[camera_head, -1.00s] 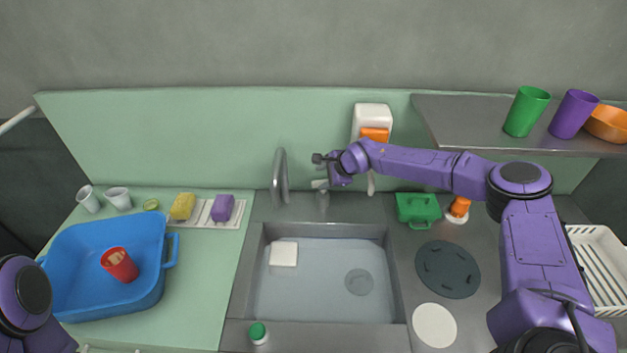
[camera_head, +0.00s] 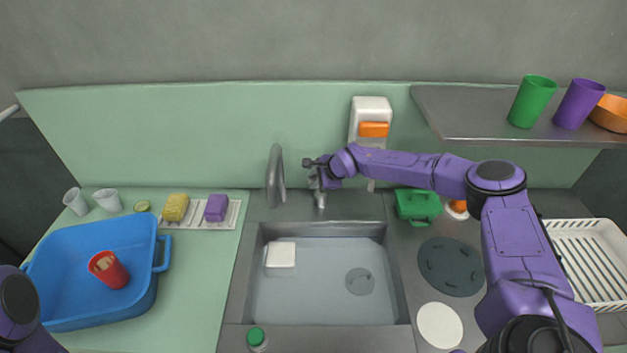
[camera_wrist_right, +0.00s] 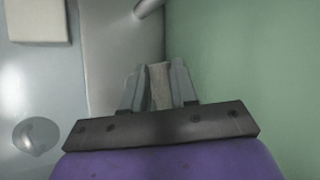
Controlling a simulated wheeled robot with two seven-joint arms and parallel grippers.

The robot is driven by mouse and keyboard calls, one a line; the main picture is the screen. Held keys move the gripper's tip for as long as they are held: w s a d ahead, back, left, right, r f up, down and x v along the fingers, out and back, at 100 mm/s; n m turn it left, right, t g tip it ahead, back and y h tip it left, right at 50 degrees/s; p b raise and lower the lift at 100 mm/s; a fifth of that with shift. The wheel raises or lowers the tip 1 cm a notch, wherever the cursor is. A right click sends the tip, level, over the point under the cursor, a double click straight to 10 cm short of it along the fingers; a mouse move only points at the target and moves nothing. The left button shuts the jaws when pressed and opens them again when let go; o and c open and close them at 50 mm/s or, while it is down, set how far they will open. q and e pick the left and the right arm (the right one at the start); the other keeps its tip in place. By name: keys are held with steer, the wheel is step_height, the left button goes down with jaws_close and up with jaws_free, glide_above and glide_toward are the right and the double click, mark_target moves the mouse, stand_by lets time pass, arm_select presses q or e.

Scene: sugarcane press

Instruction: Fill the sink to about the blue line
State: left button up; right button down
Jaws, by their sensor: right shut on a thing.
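The grey sink (camera_head: 258,300) is in the middle of the head view, with a dark round drain (camera_head: 359,281) at its bottom right. I cannot make out a blue line or a clear water level. The grey tap spout (camera_head: 275,178) curves up behind the sink. My right gripper (camera_head: 313,171) is at the tap lever (camera_head: 320,197), just right of the spout. In the right wrist view, my right gripper (camera_wrist_right: 160,86) is shut on the grey lever (camera_wrist_right: 160,86) between its fingers. Only part of my left arm shows at the lower left; its gripper is out of frame.
A white block (camera_head: 281,254) is in the sink. A green-capped bottle (camera_head: 257,339) stands at the front edge. A blue tub (camera_head: 75,315) with a red cup (camera_head: 109,269) is left. A soap dispenser (camera_head: 371,112) hangs behind my right forearm. A green box (camera_head: 418,204) is right.

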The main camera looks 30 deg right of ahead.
steer(key=shift+w+f+m+h+b, duration=0.25)
steer(key=shift+m+h+b, duration=0.15)
steer(key=shift+m+b, duration=0.35)
steer(key=shift+b, duration=0.3)
steer(key=shift+r+m+t+h, duration=0.15)
steer(key=shift+m+t+h, duration=0.15)
steer(key=shift+m+h, duration=0.15)
steer(key=c, duration=0.9)
jaws_free()
steer(key=shift+w, duration=0.1)
steer(key=shift+w+f, duration=0.2)
steer(key=shift+s+r, duration=0.15)
steer(key=shift+r, duration=0.15)
steer(key=b+v, duration=0.2)
steer(key=v, duration=0.8)
steer(key=shift+d, duration=0.15)
